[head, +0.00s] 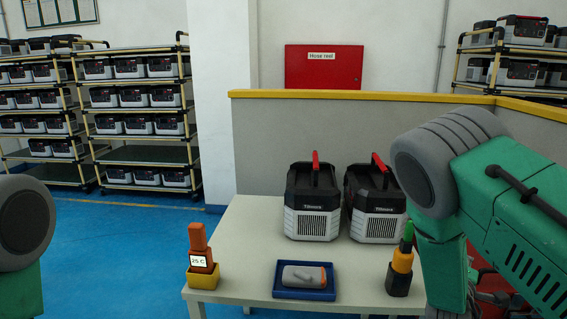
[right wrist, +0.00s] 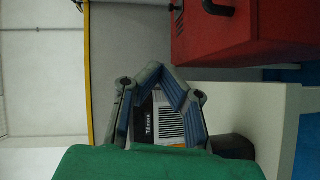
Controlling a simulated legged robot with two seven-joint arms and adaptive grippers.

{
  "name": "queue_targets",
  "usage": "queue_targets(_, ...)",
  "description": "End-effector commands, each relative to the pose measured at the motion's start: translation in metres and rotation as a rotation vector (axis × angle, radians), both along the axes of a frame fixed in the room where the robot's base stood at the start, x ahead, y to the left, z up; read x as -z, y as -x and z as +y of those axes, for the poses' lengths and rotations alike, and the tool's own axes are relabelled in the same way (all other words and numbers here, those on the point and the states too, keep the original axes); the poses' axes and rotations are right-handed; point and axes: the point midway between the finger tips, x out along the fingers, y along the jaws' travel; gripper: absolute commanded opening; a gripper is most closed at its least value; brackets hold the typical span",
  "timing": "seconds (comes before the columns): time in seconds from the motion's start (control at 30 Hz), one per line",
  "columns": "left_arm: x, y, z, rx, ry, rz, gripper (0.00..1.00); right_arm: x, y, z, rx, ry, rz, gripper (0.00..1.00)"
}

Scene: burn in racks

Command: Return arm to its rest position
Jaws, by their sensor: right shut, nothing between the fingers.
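My right arm (head: 480,185) comes in from the right in the head view, bent, with its grey elbow joint beside the right-hand power unit (head: 375,205). My right gripper (right wrist: 160,75) shows in the right wrist view, its fingertips together and nothing held. Behind its fingers a power unit (right wrist: 145,118) is partly visible on the white table. The right gripper cannot be made out in the head view. Part of my left arm (head: 22,235) shows at the left edge of the head view; its gripper is out of frame.
The white table (head: 240,240) holds another power unit (head: 312,205), an orange 25 C meter (head: 199,248) in a yellow holder, a blue tray (head: 303,293) with a grey device, and a yellow-green tool (head: 403,255) in a dark holder. A red cabinet (right wrist: 215,35) appears in the wrist view.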

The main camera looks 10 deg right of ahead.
Motion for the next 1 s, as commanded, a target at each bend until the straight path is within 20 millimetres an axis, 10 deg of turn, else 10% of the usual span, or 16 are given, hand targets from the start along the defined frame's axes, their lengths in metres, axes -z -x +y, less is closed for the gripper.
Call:
queue_targets(0.57, 0.037, 0.0, 0.0, -0.001, 0.0, -0.001, 0.4, 0.151, 0.082, 0.061, -0.018, -0.472, 0.15, 0.0)
queue_targets(0.8, 0.071, 0.0, 0.0, -0.001, -0.001, -0.001, 0.4, 0.254, 0.195, 0.139, 0.116, -0.91, 0.338, 0.0)
queue_targets(1.0, 0.092, 0.0, 0.0, -0.002, -0.001, 0.0, 0.4, 0.293, 0.288, 0.2, 0.302, -1.193, 0.497, 0.0)
